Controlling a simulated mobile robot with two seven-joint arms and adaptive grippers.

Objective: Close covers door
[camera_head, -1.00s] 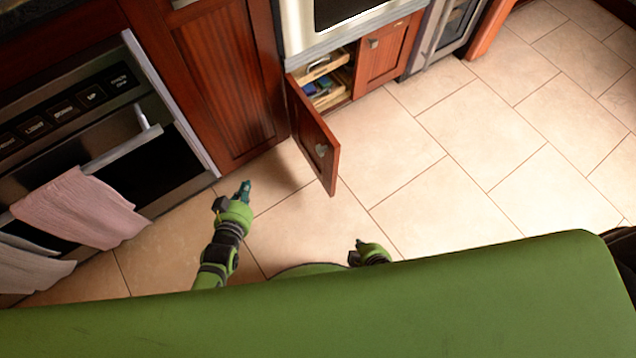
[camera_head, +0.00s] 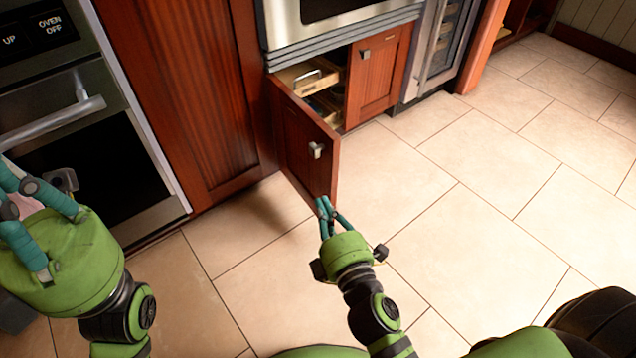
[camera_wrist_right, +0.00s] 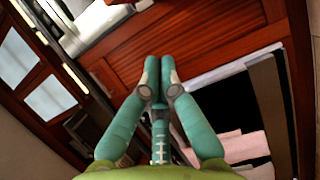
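The open cabinet door (camera_head: 297,138) is reddish wood with a small metal handle (camera_head: 316,150). It stands swung out from the left side of the cabinet under the microwave drawer, next to a shut matching door (camera_head: 377,75). My right gripper (camera_head: 327,207) is at the open door's lower outer corner; I cannot tell if it touches. Its fingertips are together in the right wrist view (camera_wrist_right: 157,64), with nothing seen between them. My left gripper (camera_head: 38,215) is at the far left before the oven, fingers spread and partly cut off by the picture edge.
Behind the open door, a wooden pull-out shelf (camera_head: 308,74) shows inside the cabinet. A tall wooden panel (camera_head: 190,90) and an oven (camera_head: 95,150) stand to the left. A glass-fronted cooler (camera_head: 447,45) stands right. The tiled floor (camera_head: 480,190) to the right is clear.

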